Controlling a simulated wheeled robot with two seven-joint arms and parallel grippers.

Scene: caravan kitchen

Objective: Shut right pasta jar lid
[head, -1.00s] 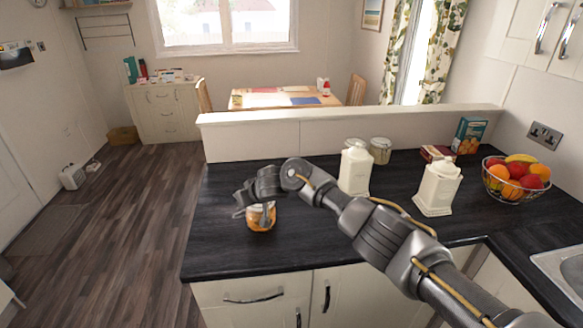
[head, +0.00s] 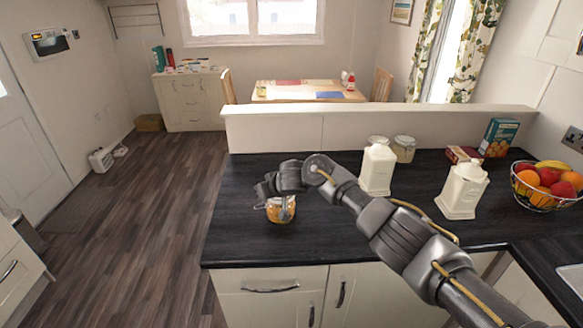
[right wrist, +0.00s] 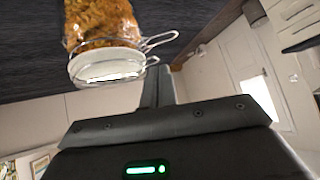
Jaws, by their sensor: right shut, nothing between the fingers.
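A glass jar of orange-brown pasta (head: 281,215) stands near the front left of the dark counter. In the right wrist view the jar (right wrist: 100,20) appears upside down at the top. Its pale lid (right wrist: 105,65) lies over the mouth, with wire clasp loops sticking out to the right. I cannot tell whether the lid sits fully flush. My right gripper (head: 284,212) points down at the jar and hides part of it in the head view. Its shut, empty fingers (right wrist: 156,85) are beside the lid in the right wrist view. My left gripper is not in view.
Two lidded jars (head: 403,149) stand by the low partition, one partly behind a cream canister (head: 377,170). Another cream canister (head: 462,192), boxes (head: 497,138) and a wire fruit bowl (head: 543,202) are to the right. The counter left of the jar is clear.

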